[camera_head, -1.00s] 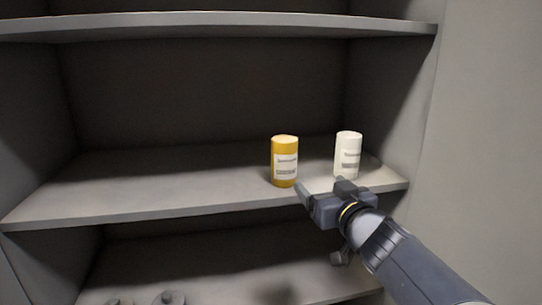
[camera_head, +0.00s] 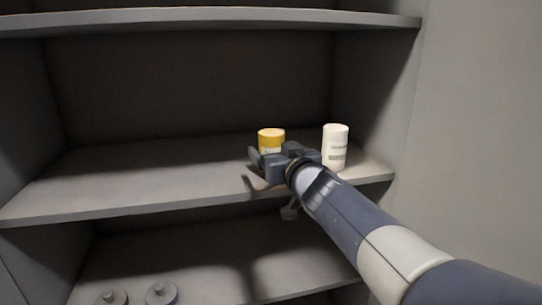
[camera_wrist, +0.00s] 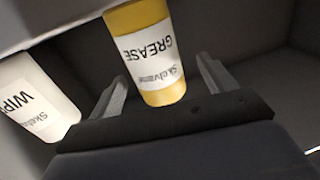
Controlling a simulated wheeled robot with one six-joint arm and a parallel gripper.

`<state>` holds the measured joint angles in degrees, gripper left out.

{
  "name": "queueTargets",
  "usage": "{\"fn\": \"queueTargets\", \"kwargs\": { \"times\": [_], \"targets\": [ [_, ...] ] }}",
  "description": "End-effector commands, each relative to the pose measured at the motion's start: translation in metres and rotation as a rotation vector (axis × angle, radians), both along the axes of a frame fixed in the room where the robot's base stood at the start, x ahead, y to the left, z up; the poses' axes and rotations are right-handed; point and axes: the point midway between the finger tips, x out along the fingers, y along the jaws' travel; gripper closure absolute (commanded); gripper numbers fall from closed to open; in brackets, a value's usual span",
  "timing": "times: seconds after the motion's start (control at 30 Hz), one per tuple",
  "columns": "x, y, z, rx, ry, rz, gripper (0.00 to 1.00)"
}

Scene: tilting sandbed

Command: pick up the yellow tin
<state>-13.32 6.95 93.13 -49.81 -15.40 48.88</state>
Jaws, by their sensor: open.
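The yellow tin (camera_head: 271,137) stands upright on the middle shelf, its lower part hidden behind my gripper in the head view. In the wrist view the yellow tin (camera_wrist: 150,52) carries a white label reading "GREASE". My gripper (camera_head: 268,160) is at the shelf's front, right before the tin. In the wrist view my gripper (camera_wrist: 162,88) is open, with one finger on each side of the tin. The tin appears between the fingers; I cannot tell whether either touches it.
A white tin (camera_head: 335,147) stands to the right of the yellow one, close to my gripper; its label in the wrist view (camera_wrist: 35,100) starts "WIP". The shelf (camera_head: 130,185) is clear to the left. Round grey objects (camera_head: 161,294) lie on the lower shelf. Another shelf (camera_head: 200,18) is above.

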Motion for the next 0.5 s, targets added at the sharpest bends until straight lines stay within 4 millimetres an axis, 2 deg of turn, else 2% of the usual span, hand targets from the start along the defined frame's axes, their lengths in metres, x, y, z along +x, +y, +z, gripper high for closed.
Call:
{"fn": "queueTargets", "kwargs": {
  "times": [0.3, 0.5],
  "targets": [
    [0.037, 0.013, -0.002, 0.000, 0.001, 0.001, 0.21],
    [0.047, 0.018, -0.001, 0.000, 0.000, 0.000, 0.21]
  ]
}}
